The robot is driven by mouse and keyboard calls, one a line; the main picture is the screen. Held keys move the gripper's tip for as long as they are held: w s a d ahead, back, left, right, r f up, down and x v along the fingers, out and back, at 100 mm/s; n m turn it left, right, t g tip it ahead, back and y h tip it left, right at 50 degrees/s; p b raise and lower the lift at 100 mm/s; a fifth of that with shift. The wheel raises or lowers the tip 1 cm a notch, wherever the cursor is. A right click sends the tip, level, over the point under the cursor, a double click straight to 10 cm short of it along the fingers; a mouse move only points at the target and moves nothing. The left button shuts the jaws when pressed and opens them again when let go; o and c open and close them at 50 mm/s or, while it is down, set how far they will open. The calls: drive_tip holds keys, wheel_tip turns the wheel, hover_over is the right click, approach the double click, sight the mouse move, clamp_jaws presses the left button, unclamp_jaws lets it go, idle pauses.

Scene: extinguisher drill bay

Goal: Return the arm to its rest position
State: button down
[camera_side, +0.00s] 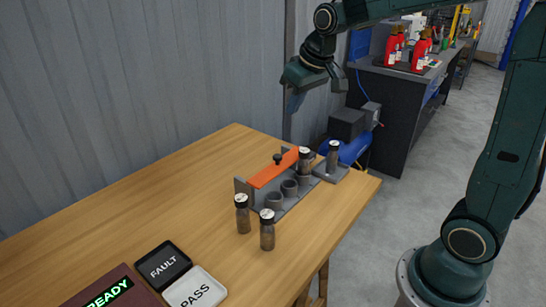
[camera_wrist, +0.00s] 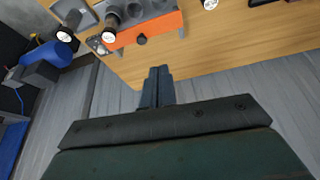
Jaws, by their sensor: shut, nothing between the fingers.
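My gripper (camera_side: 295,103) is raised above and behind the far edge of the wooden table (camera_side: 140,200) in the side view, with its fingers pointing down. In the wrist view my gripper (camera_wrist: 159,72) has its two fingers together, with nothing between them. The arm is bent, coming over from the right. No mark of a rest position shows.
A grey rack with an orange bar (camera_side: 272,168) stands on the table, holding a dark vial (camera_side: 304,162). Another vial (camera_side: 333,157) stands on a grey block behind it. Two vials (camera_side: 242,215) (camera_side: 267,231) stand in front. FAULT (camera_side: 163,266) and PASS (camera_side: 195,289) plates lie near. A corrugated wall (camera_side: 130,80) is behind.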

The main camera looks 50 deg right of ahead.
drive_tip(key=s+a, duration=0.3)
drive_tip(key=s, duration=0.8)
drive_tip(key=s+a+n+t, duration=0.1)
drive_tip(key=s+a, duration=0.2)
drive_tip(key=s, duration=0.8)
drive_tip(key=shift+s+f, duration=0.25)
drive_tip(key=shift+s, duration=0.1)
drive_tip(key=shift+a, duration=0.1)
